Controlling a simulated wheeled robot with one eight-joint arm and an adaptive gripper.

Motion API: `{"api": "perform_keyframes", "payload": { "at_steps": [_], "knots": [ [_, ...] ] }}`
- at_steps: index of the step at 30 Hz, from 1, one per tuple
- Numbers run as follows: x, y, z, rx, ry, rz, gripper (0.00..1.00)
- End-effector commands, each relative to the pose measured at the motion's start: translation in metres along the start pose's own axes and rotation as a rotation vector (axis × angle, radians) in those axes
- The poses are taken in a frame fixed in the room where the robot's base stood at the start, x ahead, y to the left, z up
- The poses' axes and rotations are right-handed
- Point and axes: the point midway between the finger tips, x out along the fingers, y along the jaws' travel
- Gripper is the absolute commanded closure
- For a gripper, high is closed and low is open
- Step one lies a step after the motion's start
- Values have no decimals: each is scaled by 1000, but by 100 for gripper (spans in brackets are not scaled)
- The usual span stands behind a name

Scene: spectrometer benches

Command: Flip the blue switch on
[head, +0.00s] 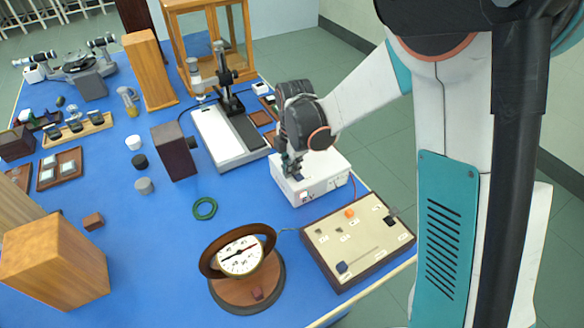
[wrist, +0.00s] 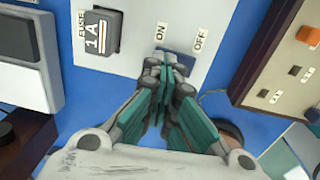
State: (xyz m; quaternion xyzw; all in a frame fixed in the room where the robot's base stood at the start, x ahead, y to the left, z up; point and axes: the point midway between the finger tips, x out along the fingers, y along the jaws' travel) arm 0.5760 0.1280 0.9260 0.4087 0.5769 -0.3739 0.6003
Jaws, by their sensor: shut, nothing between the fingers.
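The white box (head: 322,183) stands on the blue table near its right edge. In the wrist view its face (wrist: 140,55) carries a fuse holder marked 1A and the labels ON and OFF. The blue switch (wrist: 183,60) sits just below and between these labels, partly hidden by my fingers. My gripper (wrist: 166,78) is shut and empty, with its fingertips right at the switch, towards the ON side. I cannot tell whether they touch it or which way it is tipped. In the head view my gripper (head: 291,170) is over the left part of the box.
A sloped panel (head: 375,250) with an orange knob (head: 350,213) and a blue knob (head: 342,267) stands in front of the box. A round dial instrument (head: 240,256) stands left of the panel. A grey-white instrument (head: 215,140) stands behind the box. Blue table around the green ring (head: 205,208) is free.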

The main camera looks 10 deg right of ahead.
Motion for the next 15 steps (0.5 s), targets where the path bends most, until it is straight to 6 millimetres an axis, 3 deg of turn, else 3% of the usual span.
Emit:
{"api": "perform_keyframes", "payload": {
  "at_steps": [15],
  "knots": [
    [-3,-14,0,2,0,-2,100]
  ]
}}
